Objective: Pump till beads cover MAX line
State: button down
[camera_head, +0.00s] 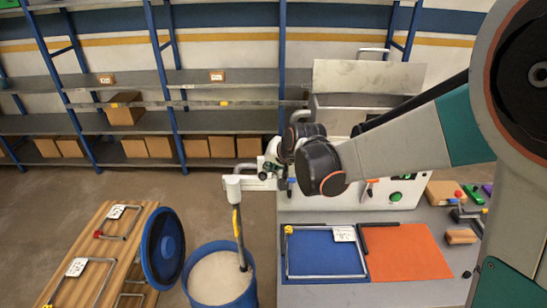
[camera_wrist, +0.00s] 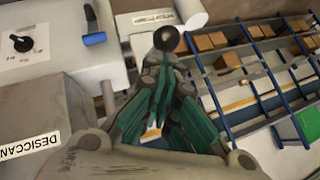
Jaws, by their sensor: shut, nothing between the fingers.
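A blue bucket (camera_head: 251,296) full of pale beads (camera_head: 220,277) stands at the lower middle of the head view. A pump with a white head (camera_head: 233,187) and a dark-and-yellow tube (camera_head: 239,235) stands in the beads. My gripper (camera_head: 268,167) is shut and empty, just above and right of the pump head; I cannot tell whether it touches the pump. In the wrist view my gripper (camera_wrist: 163,75) has its teal fingers together, with a round black knob (camera_wrist: 167,38) just beyond the tips. A grey box labelled DESICCANT (camera_wrist: 45,110) is at left. I cannot make out the MAX line.
A white control panel (camera_head: 410,188) with a green button stands right of my gripper. Blue and orange mats (camera_head: 412,252) lie on the grey table. A wooden bench (camera_head: 70,262) and a round blue lid (camera_head: 163,249) are left of the bucket. Shelves line the back.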

jog(key=shift+s+f, duration=0.1)
dwell(0.3)
jog(key=shift+s+f+t+b, duration=0.3)
jog(key=shift+f+t+b, duration=0.1)
jog(key=shift+b, duration=0.35)
jog(key=s+f+n+t+y+b, duration=0.1)
jog(key=s+f+t+b, duration=0.2)
jog(key=b, duration=1.4)
notch_tip(320, 180, down, 8)
jog(key=t, duration=0.3)
jog(key=shift+r+n+t, duration=0.15)
jog(key=shift+n+t, duration=0.15)
jog(key=shift+s+a, duration=0.1)
